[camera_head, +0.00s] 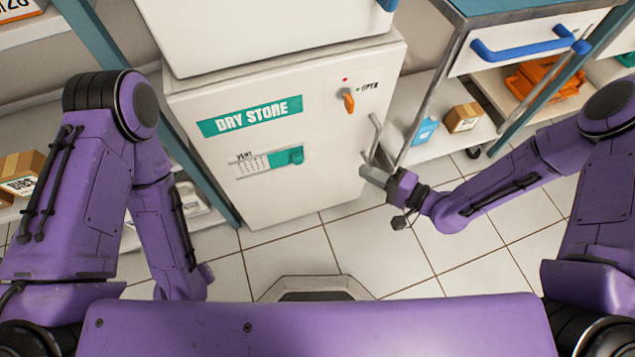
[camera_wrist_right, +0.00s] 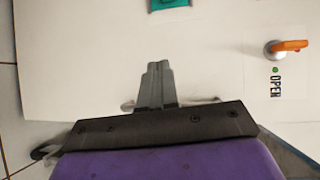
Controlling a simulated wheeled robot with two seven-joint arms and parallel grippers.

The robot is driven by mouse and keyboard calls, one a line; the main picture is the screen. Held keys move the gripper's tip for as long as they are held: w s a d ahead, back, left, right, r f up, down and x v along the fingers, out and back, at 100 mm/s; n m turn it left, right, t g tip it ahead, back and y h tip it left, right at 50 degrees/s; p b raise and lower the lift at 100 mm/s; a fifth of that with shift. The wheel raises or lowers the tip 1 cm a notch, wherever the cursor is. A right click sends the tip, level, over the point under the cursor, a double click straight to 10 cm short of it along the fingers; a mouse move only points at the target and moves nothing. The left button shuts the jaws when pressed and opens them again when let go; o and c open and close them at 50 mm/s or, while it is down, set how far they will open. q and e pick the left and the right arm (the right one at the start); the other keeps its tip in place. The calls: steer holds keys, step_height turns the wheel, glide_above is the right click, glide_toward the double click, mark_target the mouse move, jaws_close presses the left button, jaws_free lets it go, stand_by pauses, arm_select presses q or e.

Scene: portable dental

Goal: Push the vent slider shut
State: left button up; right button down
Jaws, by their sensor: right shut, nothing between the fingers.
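The vent slider (camera_head: 286,158) is a teal plate with a raised knob on the front of the white dry store cabinet (camera_head: 300,200). It sits at the right of the slotted vent (camera_head: 252,165), whose slots show uncovered. A teal piece, likely the slider (camera_wrist_right: 170,4), is cut off at the top of the right wrist view. My right gripper (camera_head: 366,172) is shut and empty, in front of the cabinet's right side, to the right of and a little below the slider. Its fingers (camera_wrist_right: 157,68) point toward the slider and are apart from it. My left gripper is out of view.
A metal door handle (camera_head: 375,138) stands out close to my right gripper. An orange knob (camera_head: 349,102) marked OPEN is above it. A shelf with a blue box (camera_head: 424,131) and a cardboard box (camera_head: 463,117) lies to the right. The tiled floor before the cabinet is clear.

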mark_target(298, 159)
arm_select(q)
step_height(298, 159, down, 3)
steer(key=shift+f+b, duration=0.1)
steer(key=shift+b, duration=0.5)
arm_select(e)
steer(key=n+g+y, duration=0.1)
steer(key=y, duration=0.1)
steer(key=shift+n+y, duration=0.4)
steer(key=b+x, duration=0.1)
steer(key=x, duration=0.4)
steer(key=b+x, duration=0.1)
steer(key=x, duration=0.4)
steer(key=shift+s+a+f, duration=0.1)
steer(key=shift+f, duration=0.1)
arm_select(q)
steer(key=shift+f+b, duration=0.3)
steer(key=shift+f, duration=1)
arm_select(e)
steer(key=shift+s+a+r, duration=0.1)
steer(key=shift+s+a, duration=0.25)
steer(key=shift+a, duration=0.55)
steer(key=shift+s+a, duration=0.3)
steer(key=shift+a, duration=0.6)
